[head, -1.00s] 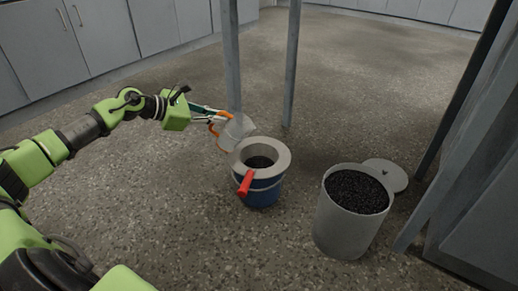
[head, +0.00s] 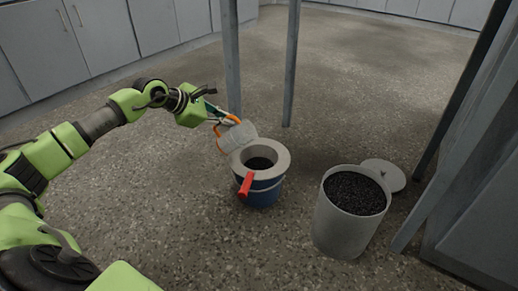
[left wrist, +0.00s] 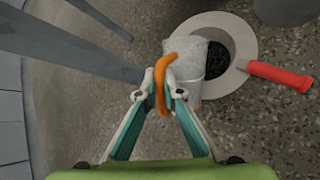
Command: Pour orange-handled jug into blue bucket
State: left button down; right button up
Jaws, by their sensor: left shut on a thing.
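The jug (head: 238,136) is a pale translucent vessel with an orange handle (head: 222,128). My left gripper (head: 217,119) is shut on that handle and holds the jug tilted, its mouth toward the bucket. The left wrist view shows the gripper (left wrist: 162,95) on the orange handle (left wrist: 160,80), with the jug (left wrist: 197,72) overlapping the bucket's rim. The blue bucket (head: 265,192) stands on the floor with a wide grey ring (head: 283,152) on top and dark material inside. I cannot see any material flowing. My right gripper is not in view.
A red handle (head: 245,185) sticks out at the bucket's front left. A grey bin (head: 340,229) full of dark granules stands to the right, with a round lid (head: 385,174) behind it. Metal posts (head: 291,70) rise behind the bucket. Floor in front is clear.

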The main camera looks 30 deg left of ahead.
aim_at(243, 133)
pick_arm(q)
jog(key=shift+w+d+r+m+g+y+p, duration=0.1)
jog(key=shift+w+d+m+g+y+p, duration=0.3)
jog(key=shift+p, duration=0.9)
jog(key=shift+w+d+f+g+y+p, duration=0.15)
jog(key=shift+d+g+y+p, duration=0.1)
jog(key=shift+d+y+p, duration=0.3)
jog(key=shift+w+d+f+g+y+p, duration=0.1)
jog(key=shift+d+g+y+p, duration=0.15)
jog(key=shift+y+p, duration=0.35)
dwell(5.5)
